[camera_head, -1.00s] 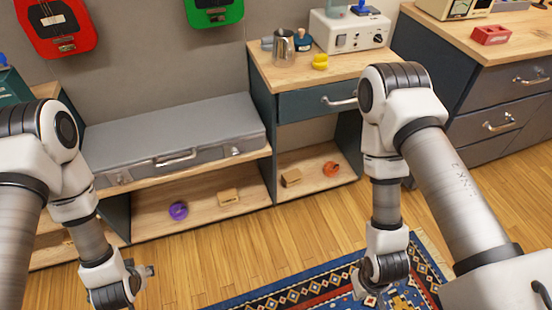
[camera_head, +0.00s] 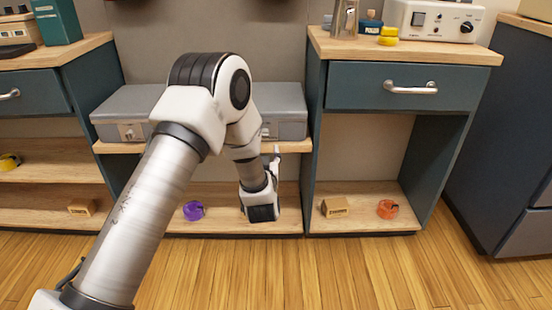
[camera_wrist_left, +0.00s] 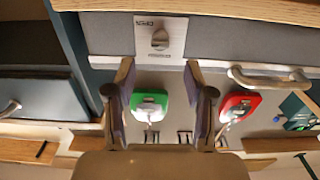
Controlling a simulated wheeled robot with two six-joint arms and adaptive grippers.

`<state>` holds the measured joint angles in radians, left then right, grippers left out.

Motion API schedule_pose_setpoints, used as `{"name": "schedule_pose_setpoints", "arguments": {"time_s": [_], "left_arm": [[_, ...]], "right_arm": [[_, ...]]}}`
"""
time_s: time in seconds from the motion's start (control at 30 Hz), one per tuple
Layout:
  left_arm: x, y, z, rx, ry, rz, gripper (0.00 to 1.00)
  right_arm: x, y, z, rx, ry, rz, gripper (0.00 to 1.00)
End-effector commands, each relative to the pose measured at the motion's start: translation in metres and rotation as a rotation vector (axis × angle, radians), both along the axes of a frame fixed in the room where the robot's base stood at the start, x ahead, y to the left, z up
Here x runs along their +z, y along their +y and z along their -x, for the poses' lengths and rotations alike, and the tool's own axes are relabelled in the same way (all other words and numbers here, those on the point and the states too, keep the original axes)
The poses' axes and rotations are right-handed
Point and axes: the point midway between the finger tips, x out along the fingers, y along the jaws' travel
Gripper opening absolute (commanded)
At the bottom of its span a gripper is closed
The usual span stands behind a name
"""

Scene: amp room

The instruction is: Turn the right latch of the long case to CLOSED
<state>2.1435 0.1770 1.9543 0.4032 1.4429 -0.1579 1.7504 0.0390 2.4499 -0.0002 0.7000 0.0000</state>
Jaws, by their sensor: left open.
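The long grey case (camera_head: 285,96) lies on the upper shelf, partly hidden behind my left arm. Its right latch (camera_head: 268,131) shows just above my left gripper (camera_head: 275,158), whose fingers point up toward the case front. In the left wrist view, which looks upside down, the right latch (camera_wrist_left: 160,40) is a grey knob on a pale plate with small lettering, pictured upright. My left gripper (camera_wrist_left: 160,82) is open, its two fingers apart, empty, and short of the knob. The left latch (camera_head: 131,132) shows at the case's left end. My right gripper is out of view.
The case handle (camera_wrist_left: 270,77) is beside the latch plate. The shelf edge (camera_head: 122,148) runs just below the case. A purple roll (camera_head: 194,210) lies on the lower shelf near my gripper. A blue drawer cabinet (camera_head: 375,85) stands to the right.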

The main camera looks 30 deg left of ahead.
Motion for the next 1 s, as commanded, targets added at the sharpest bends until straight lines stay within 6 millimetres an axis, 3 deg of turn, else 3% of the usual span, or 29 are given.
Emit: {"name": "schedule_pose_setpoints", "arguments": {"time_s": [0.4,0.7,0.8,0.87,1.0], "left_arm": [[0.0,0.036,-0.058,0.0,0.0,0.0,0.54],[0.002,0.039,-0.063,-0.001,0.003,0.001,0.54],[0.002,0.039,-0.063,-0.001,0.003,0.001,0.18],[0.002,0.039,-0.063,-0.001,0.003,0.001,0.0],[0.002,0.039,-0.063,-0.001,0.003,0.001,0.0]], "right_arm": [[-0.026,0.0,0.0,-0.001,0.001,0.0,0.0],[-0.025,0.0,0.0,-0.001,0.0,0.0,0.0],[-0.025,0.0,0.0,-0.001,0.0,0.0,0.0],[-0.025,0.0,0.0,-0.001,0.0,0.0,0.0],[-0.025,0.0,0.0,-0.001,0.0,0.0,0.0]]}}
